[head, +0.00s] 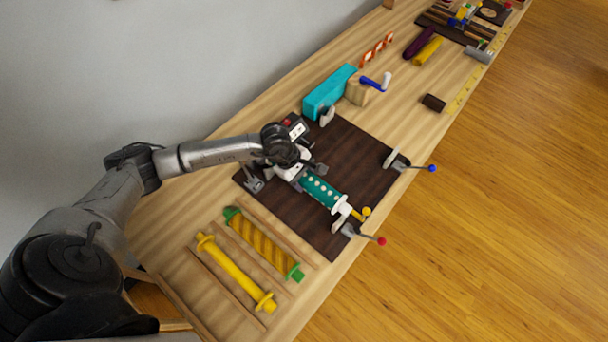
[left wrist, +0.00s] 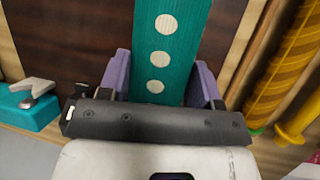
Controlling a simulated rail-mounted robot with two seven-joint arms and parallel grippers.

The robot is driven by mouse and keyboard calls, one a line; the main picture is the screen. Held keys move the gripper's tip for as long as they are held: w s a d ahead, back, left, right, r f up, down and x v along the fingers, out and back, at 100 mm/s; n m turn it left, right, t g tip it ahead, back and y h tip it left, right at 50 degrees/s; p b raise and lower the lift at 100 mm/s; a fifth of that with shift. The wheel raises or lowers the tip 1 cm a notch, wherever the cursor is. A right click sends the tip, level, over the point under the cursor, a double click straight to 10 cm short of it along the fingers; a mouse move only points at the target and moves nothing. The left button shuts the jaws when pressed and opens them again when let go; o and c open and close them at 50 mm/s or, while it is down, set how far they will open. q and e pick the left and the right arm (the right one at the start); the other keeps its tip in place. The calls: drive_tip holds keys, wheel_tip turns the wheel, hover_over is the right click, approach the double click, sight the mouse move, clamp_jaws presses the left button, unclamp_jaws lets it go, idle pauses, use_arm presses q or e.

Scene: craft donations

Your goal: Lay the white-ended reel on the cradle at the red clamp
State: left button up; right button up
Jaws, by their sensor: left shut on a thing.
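The white-ended reel (head: 322,190) is teal with white dots, and its near white end (head: 343,208) shows in the head view. My left gripper (head: 301,176) is shut on it above the dark board. In the left wrist view the teal reel (left wrist: 178,42) lies between the two purple fingers of the gripper (left wrist: 161,80). The red clamp (head: 380,240) is at the board's front edge, with a pale cradle support (head: 340,224) beside it. Another grey support (head: 253,184) stands at the board's left corner. Whether the reel touches the supports, I cannot tell. The right gripper is not in view.
A blue-knobbed clamp (head: 431,168) and pale support (head: 392,158) stand at the board's right. Left of the dark board (head: 365,165) lie a striped yellow reel (head: 262,243) and a plain yellow reel (head: 233,270) between wooden strips. A teal block (head: 328,92) stands behind.

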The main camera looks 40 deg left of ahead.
use_arm(q)
drive_tip(key=shift+f+b, duration=1.35)
drive_tip(key=shift+f, duration=1.2)
drive_tip(key=shift+f+b, duration=0.9)
drive_tip(key=shift+f, duration=0.1)
drive_tip(key=o, duration=1.2)
drive_tip(key=shift+c, duration=0.2)
drive_tip(key=v, duration=1.4)
